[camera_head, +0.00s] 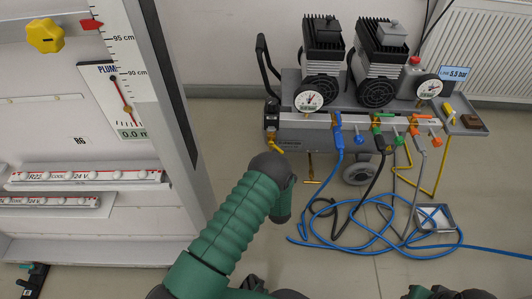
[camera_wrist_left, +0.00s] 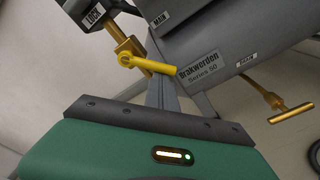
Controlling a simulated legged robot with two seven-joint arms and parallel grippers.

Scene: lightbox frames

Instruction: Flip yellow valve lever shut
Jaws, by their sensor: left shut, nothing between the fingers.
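The yellow valve lever (camera_wrist_left: 150,65) sits on a brass valve (camera_wrist_left: 128,44) at the lower left of the compressor unit. In the wrist view it points right and slightly down from its pivot, across the pipe's line. It also shows small in the head view (camera_head: 277,147), just above my green left wrist. My left gripper (camera_wrist_left: 155,45) is shut and empty. Its grey fingers reach up behind the lever in the wrist view; I cannot tell whether they touch it. The fingers are hidden in the head view. My right gripper is not in view.
The compressor cart (camera_head: 350,128) carries several coloured valves. A brass drain handle (camera_wrist_left: 290,113) is to the right of the lever. Blue hoses (camera_head: 370,205) loop over the floor beside a small tray (camera_head: 433,228). A white panel cabinet (camera_head: 90,220) stands at left.

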